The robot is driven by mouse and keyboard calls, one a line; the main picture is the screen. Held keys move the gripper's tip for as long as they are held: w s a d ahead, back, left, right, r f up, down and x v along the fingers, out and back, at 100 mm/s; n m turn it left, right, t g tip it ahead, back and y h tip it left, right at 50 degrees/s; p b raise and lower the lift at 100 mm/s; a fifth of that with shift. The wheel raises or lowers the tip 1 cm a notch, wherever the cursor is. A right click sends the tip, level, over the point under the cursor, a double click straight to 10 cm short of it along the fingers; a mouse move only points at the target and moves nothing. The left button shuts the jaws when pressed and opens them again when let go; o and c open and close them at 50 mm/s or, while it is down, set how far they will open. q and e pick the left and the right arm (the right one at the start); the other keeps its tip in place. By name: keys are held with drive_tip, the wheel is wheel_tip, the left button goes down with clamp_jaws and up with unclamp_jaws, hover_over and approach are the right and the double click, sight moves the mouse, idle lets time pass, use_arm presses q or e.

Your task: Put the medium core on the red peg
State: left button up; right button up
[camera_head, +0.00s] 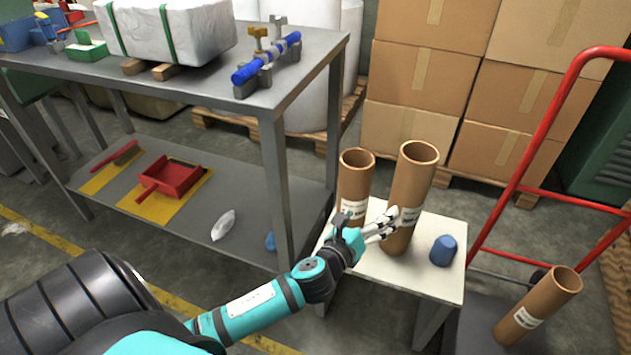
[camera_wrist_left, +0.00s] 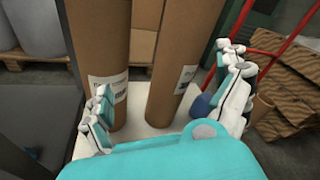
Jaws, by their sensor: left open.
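Two brown cardboard cores stand upright on a small white table: a shorter left core (camera_head: 353,180) and a taller right core (camera_head: 412,185). A third, tilted core (camera_head: 540,305) is at the lower right by the red hand truck. The labels are too small to read, so I cannot tell which is the medium one. My left gripper (camera_head: 384,224) is open in front of the standing cores. In the left wrist view, the taller core (camera_wrist_left: 185,55) lies between the spread fingers, and the shorter core (camera_wrist_left: 103,50) is behind the left finger. No red peg is visible.
A blue faceted block (camera_head: 443,250) sits on the white table (camera_head: 450,285), right of the cores. The grey workbench (camera_head: 310,70) stands close on the left, with a red dustpan (camera_head: 170,178) on its lower shelf. The red hand truck (camera_head: 525,170) bounds the right; stacked boxes (camera_head: 420,80) stand behind.

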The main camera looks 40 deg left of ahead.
use_arm(q)
drive_tip(key=s+a+f+n+g+y, duration=0.1)
drive_tip(key=s+f+n+g+y, duration=0.1)
drive_tip(key=s+f+n+g, duration=1.2)
drive_tip(key=s+d+f+n+h, duration=0.2)
drive_tip(key=s+d+n, duration=0.2)
drive_tip(key=s+n, duration=0.9)
drive_tip(key=shift+n+t+h, duration=0.4)
drive_tip(key=shift+n, duration=0.1)
